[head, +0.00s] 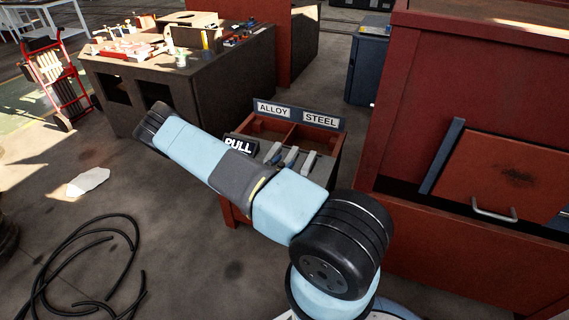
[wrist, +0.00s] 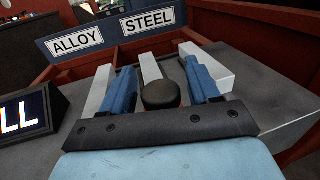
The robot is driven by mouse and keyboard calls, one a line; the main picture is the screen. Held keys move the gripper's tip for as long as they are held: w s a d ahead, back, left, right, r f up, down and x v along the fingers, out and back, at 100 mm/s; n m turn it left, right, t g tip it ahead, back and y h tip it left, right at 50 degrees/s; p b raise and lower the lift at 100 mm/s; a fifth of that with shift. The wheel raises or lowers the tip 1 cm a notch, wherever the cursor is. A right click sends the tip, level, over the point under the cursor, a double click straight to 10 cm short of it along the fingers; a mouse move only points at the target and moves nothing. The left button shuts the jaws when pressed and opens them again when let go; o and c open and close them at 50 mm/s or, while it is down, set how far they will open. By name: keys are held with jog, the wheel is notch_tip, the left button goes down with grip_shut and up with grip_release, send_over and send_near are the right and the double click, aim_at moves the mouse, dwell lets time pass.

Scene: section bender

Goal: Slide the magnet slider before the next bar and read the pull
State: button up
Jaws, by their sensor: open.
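In the wrist view my gripper (wrist: 159,72) is open, with its two blue fingers apart. A round black knob (wrist: 161,95), perhaps that of the magnet slider, shows between the fingers; I cannot tell whether they touch it. Three pale grey bars lie side by side beyond it: a left bar (wrist: 98,90), a middle bar (wrist: 150,68) and a right bar (wrist: 208,67).
Behind the bars is a red two-part bin (head: 268,124) with ALLOY (head: 273,109) at left and STEEL (head: 321,120) at right. A large red cabinet (head: 470,75) stands close on the right. A cluttered workbench (head: 180,85) is at back left; black hose (head: 85,265) lies on the floor.

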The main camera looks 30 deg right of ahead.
jog(key=shift+c, duration=0.2)
jog(key=shift+a, duration=0.1)
grip_shut()
